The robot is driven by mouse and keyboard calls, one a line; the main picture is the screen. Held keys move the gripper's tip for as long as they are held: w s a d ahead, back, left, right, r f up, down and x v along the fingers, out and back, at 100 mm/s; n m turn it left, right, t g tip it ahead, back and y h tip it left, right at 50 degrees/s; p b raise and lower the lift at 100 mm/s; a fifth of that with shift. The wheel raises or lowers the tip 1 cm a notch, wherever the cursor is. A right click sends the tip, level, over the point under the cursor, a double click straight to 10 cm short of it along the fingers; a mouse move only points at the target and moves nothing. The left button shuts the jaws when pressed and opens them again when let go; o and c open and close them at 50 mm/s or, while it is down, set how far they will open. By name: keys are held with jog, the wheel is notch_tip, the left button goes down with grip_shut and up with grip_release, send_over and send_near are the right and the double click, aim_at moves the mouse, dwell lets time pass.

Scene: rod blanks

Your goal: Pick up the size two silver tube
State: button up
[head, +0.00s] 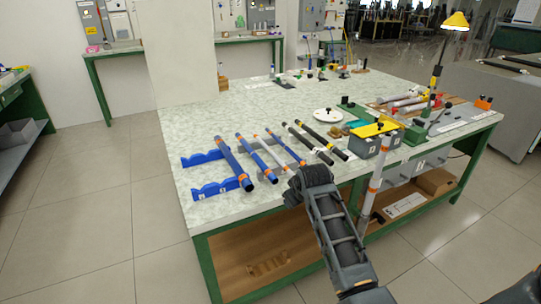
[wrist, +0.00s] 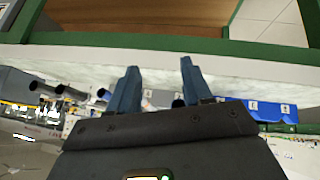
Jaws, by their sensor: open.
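A thin silver tube with orange bands (head: 285,148) lies on the worktable among a row of tubes, between a blue tube (head: 257,160) and the black tubes (head: 308,143). I cannot read a size on it. My gripper (head: 309,180) is at the front edge of the table, close to the near ends of the tubes. In the wrist view my gripper (wrist: 158,64) shows two fingers spread apart with nothing held between them. Small tube ends show behind and between the fingers, partly hidden by the gripper body.
Blue notched racks (head: 215,187) with number labels lie at the left of the table. A thicker blue tube (head: 231,163) is beside them. A white round plate (head: 328,115) and grey bins with a yellow lid (head: 373,129) are to the right.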

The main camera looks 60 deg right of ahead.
jog(key=w+d+r+m+g+y+b, duration=0.1)
jog(key=w+d+r+y, duration=0.3)
jog(key=d+r, duration=0.5)
jog(key=shift+h, duration=0.5)
jog(key=shift+w+x, duration=0.2)
jog(key=shift+x, duration=1.05)
jog(key=shift+w+x, duration=0.2)
jog(key=shift+x, duration=1.05)
jog(key=shift+w+x, duration=0.25)
jog(key=shift+x, duration=1)
jog(key=shift+a+r, duration=0.15)
jog(key=c, duration=0.9)
